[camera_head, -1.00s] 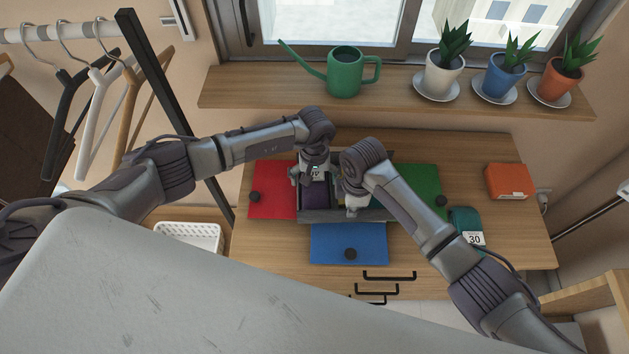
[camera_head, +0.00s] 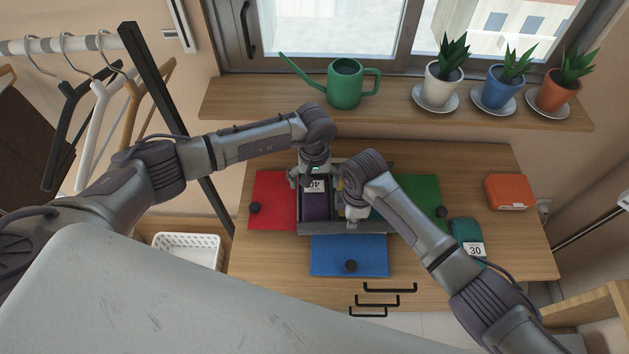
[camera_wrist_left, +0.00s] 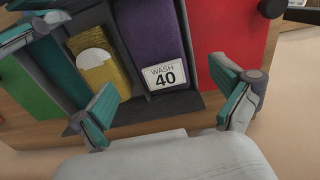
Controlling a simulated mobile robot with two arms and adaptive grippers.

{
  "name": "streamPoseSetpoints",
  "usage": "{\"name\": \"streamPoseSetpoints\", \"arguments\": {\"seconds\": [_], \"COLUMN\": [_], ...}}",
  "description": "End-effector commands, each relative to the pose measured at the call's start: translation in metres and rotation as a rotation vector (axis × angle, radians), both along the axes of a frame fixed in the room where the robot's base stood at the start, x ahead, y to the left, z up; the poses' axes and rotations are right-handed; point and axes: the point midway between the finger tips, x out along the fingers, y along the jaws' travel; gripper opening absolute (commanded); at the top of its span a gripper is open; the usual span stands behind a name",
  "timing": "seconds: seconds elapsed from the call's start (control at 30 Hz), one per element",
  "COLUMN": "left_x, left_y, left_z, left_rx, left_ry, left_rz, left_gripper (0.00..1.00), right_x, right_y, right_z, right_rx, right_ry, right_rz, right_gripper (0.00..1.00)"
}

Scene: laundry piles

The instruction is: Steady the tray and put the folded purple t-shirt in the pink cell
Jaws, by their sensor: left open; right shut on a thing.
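The folded purple t-shirt (camera_head: 315,207), labelled "WASH 40", lies flat in the left cell of the grey tray (camera_head: 350,228). It also shows in the left wrist view (camera_wrist_left: 150,35). My left gripper (camera_head: 309,180) is open above the shirt's far end; in the wrist view its fingers (camera_wrist_left: 163,85) are spread wide and apart from it. My right gripper (camera_head: 353,212) is at the tray's near wall and is shut, apparently on that wall; the contact is hidden. I see no pink in any cell; the floor under the shirt is covered.
A folded yellow cloth (camera_wrist_left: 98,65) lies in the neighbouring cell. Red (camera_head: 270,195), blue (camera_head: 335,257) and green (camera_head: 420,190) flat pieces with black knobs surround the tray. An orange box (camera_head: 510,192) and a teal "30" bundle (camera_head: 465,232) lie right. A watering can (camera_head: 345,85) stands on the sill.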

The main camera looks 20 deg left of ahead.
Motion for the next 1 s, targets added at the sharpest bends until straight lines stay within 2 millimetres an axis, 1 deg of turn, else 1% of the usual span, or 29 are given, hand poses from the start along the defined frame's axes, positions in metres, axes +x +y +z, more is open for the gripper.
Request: {"name": "streamPoseSetpoints", "arguments": {"seconds": [0.2, 0.23, 0.3, 0.4, 0.67, 0.77, 0.87, 1.0], "left_x": [0.000, 0.000, 0.000, 0.000, 0.000, 0.000, 0.000, 0.000], "left_y": [0.000, 0.000, 0.000, 0.000, 0.000, 0.000, 0.000, 0.000], "left_z": [0.000, 0.000, 0.000, 0.000, 0.000, 0.000, 0.000, 0.000], "left_rx": [0.000, 0.000, 0.000, 0.000, 0.000, 0.000, 0.000, 0.000], "left_ry": [0.000, 0.000, 0.000, 0.000, 0.000, 0.000, 0.000, 0.000], "left_rz": [0.000, 0.000, 0.000, 0.000, 0.000, 0.000, 0.000, 0.000], "left_gripper": [1.00, 1.00, 1.00, 1.00, 1.00, 1.00, 1.00, 1.00], "right_x": [0.000, 0.000, 0.000, 0.000, 0.000, 0.000, 0.001, 0.002], "right_y": [0.000, 0.000, 0.000, 0.000, 0.000, 0.000, 0.000, 0.000], "right_z": [0.000, 0.000, 0.000, 0.000, 0.000, 0.004, 0.016, 0.045], "right_rx": [0.000, 0.000, 0.000, 0.000, 0.000, 0.000, 0.002, 0.003], "right_ry": [-0.001, -0.001, -0.001, -0.001, 0.000, -0.001, -0.002, -0.004], "right_rz": [0.000, 0.000, 0.000, 0.000, 0.000, 0.000, 0.000, 0.001], "right_gripper": [0.00, 0.09, 0.20, 0.35, 0.35, 0.35, 0.35, 0.35]}}
